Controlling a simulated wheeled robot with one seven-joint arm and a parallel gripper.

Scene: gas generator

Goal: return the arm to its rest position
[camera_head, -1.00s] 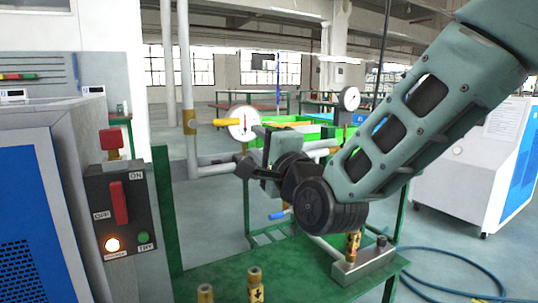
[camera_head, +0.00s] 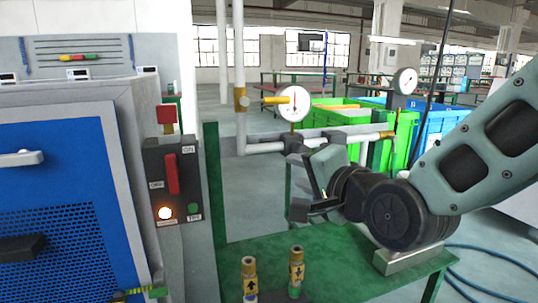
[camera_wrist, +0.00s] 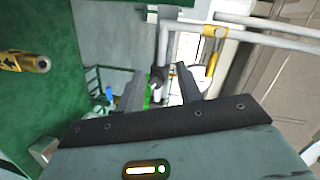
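My gripper (camera_wrist: 160,82) shows two dark fingers apart in the wrist view, with nothing held between them. In the head view my gripper (camera_head: 308,206) is above the green table (camera_head: 345,262), at the end of my grey-green arm coming in from the right. The fingers are partly hidden there by the wrist. The gripper is in front of the pipework and touches no object that I can make out. Two brass fittings with arrow labels, a left one (camera_head: 249,278) and a right one (camera_head: 296,272), stand upright on the table, left of and below the gripper.
A blue-fronted machine (camera_head: 60,190) with a control box (camera_head: 172,180), its orange lamp lit, stands at left. A white pipe (camera_head: 240,70) and a round gauge (camera_head: 294,102) rise behind the gripper. Green (camera_head: 340,108) and blue bins stand beyond. A blue hose lies on the floor at right.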

